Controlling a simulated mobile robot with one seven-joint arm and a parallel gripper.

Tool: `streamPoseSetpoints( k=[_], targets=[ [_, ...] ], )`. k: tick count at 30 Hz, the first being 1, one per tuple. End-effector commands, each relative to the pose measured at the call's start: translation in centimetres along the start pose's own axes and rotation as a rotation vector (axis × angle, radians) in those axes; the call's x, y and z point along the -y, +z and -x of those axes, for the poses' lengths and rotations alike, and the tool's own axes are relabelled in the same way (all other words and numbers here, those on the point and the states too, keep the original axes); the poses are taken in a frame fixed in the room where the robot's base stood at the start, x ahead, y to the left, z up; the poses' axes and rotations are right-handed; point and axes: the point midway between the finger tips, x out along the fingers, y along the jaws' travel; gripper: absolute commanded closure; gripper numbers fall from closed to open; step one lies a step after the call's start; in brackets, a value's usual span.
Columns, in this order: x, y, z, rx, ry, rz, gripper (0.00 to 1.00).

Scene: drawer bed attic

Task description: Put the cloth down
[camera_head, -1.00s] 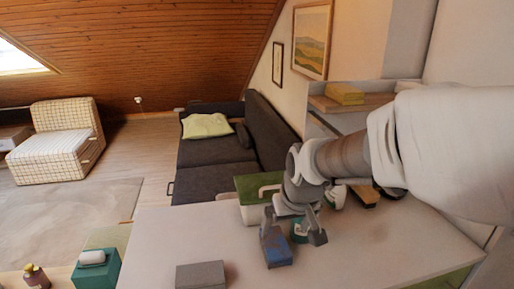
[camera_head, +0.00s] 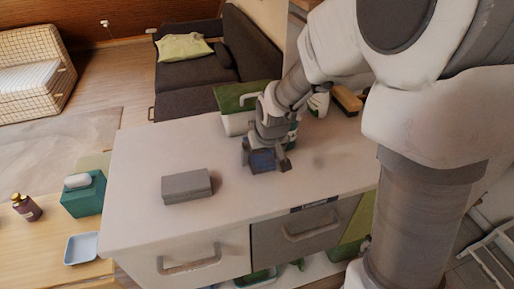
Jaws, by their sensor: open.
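A grey block (camera_head: 187,186) lies left of my gripper on the countertop. Drawers with handles (camera_head: 190,266) are in front. Countertop between the grey block and left edge is clear.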

Motion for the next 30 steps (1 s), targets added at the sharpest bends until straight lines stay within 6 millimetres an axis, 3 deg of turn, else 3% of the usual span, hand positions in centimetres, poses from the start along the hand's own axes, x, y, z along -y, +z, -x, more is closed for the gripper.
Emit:
streamPoseSetpoints(
  k=[6,7,18,19,20,26,30],
  targets=[
    [0.0,-0.1,-0.1,-0.001,0.000,0.000,0.00],
    [0.0,-0.1,-0.1,-0.001,0.000,0.000,0.04],
    [0.0,-0.1,0.0,-0.001,0.000,0.000,0.70],
    [0.0,-0.1,0.0,-0.001,0.000,0.000,0.70],
    [0.0,-0.1,0.0,-0.001,0.000,0.000,0.79],
    [0.0,-0.2,0.3,-0.002,0.000,0.000,0.79],
    [-0.1,-1.1,2.1,-0.005,0.001,0.000,0.79]
  ],
)
